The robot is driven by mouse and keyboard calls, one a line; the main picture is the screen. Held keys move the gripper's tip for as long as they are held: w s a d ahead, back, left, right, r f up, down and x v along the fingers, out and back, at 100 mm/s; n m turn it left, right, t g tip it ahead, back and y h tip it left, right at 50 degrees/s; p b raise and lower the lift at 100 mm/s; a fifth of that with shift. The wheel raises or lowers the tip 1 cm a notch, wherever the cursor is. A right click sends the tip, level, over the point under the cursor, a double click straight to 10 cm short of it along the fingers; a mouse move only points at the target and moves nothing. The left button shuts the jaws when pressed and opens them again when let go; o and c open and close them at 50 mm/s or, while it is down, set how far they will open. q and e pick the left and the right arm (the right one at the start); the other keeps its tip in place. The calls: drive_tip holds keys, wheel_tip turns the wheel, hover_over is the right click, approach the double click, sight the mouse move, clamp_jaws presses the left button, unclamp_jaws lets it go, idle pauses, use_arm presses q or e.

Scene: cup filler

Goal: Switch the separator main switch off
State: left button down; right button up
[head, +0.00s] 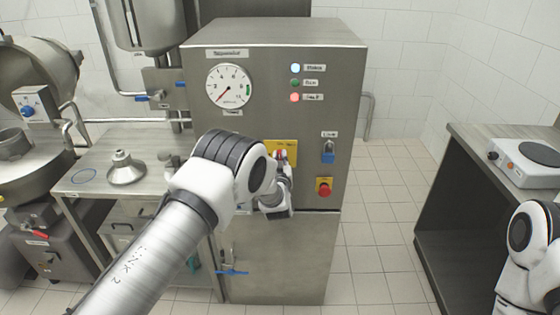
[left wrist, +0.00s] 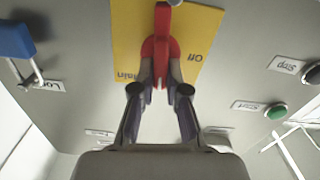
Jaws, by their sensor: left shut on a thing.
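The separator main switch has a red handle (left wrist: 162,45) on a yellow plate (left wrist: 122,45); the plate also shows on the steel cabinet front in the head view (head: 288,146). In the left wrist view the handle runs up and down, and an "Off" label shows beside it on the plate. My left gripper (left wrist: 160,85) is shut on the red handle, with a finger on each side. In the head view the left gripper (head: 281,158) is at the plate and my arm partly covers the switch. My right gripper is out of view.
Near the switch are a blue padlock (head: 328,153), a red emergency stop button (head: 323,187) and, in the left wrist view, a green button (left wrist: 277,111). Above are a round gauge (head: 229,86) and indicator lamps (head: 295,83). A right-hand counter holds a hot plate (head: 525,162).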

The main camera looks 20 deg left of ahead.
use_arm(q)
drive_tip(key=shift+f+n+b, duration=0.25)
drive_tip(key=shift+n+b, duration=0.5)
drive_tip(key=shift+n, duration=0.05)
drive_tip(key=shift+s+a+f+n+b, duration=0.1)
drive_tip(key=shift+a+f+n+b, duration=0.1)
drive_tip(key=shift+n+b, duration=2.3)
drive_tip(key=shift+s+a+f+n+b, duration=0.1)
drive_tip(key=shift+a+f+n+b, duration=0.05)
drive_tip(key=shift+n+b, duration=2.35)
drive_tip(key=shift+a+f+n+b, duration=0.15)
drive_tip(key=shift+f+n+b, duration=0.05)
drive_tip(key=shift+n+b, duration=2.25)
drive_tip(key=c, duration=1.2)
unclamp_jaws()
drive_tip(key=shift+r, duration=0.1)
